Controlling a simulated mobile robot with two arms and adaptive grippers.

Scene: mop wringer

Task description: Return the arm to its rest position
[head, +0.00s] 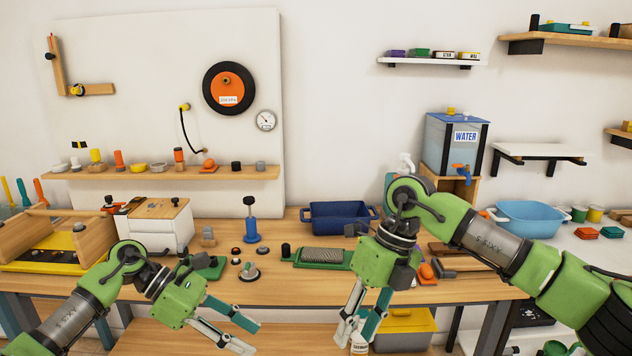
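My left gripper (252,339) is at the lower left of the head view, in front of the workbench's front edge. Its two fingers are apart and point down to the right, with nothing between them. My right gripper (355,337) hangs in front of the bench near the middle, its arm coming in from the right. Its fingers point down and are apart. A white bottle (359,347) shows behind its fingertips; I see no grip on it. Both grippers appear empty.
The wooden workbench (300,289) holds a white box (157,228), a blue plunger-like tool (251,225), a dark blue tub (340,217) and a green-framed brush or grater (322,257). A water tank (452,150) stands at the back right.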

